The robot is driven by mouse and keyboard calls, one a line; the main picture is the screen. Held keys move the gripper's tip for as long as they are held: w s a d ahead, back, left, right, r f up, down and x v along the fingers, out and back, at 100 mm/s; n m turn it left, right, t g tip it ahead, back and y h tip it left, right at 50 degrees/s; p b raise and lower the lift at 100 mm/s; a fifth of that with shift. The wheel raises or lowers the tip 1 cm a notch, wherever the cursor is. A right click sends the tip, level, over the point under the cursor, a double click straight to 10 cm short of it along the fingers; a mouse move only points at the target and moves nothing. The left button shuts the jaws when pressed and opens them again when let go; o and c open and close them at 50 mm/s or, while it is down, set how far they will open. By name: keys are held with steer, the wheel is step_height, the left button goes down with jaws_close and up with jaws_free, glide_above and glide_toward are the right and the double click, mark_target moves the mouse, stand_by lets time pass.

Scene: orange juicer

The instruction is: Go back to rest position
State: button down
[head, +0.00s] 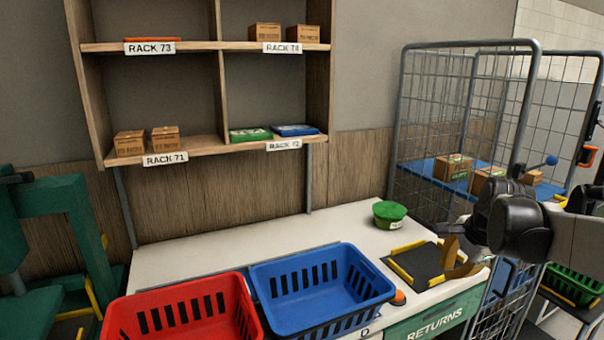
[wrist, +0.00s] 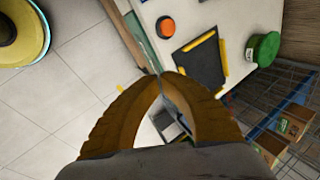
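My gripper (head: 462,262) hangs at the right of the head view, by the right end of the white worktop (head: 200,255). In the wrist view, its two brown ridged fingers (wrist: 160,78) curve together and their tips meet or nearly meet. Nothing shows between them. In the wrist view, the floor and the worktop's edge lie beyond the fingertips. My dark wrist hides part of the wire cage trolley in the head view.
A black pad with yellow edges (head: 418,264), a green-lidded tub (head: 389,213) and an orange button (head: 398,297) are on the worktop. Blue (head: 322,289) and red (head: 183,312) baskets stand in front. A wire cage trolley (head: 400,130) holding boxes stands at right. Shelves (head: 205,147) hang behind.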

steer(key=s+a+f+n+t, duration=0.1)
steer(key=s+a+n, duration=0.7)
steer(key=s, duration=0.3)
steer(key=s+a+f+n+t, duration=0.1)
steer(key=s+a+n, duration=0.7)
steer(key=s, duration=0.4)
steer(key=shift+f, duration=0.15)
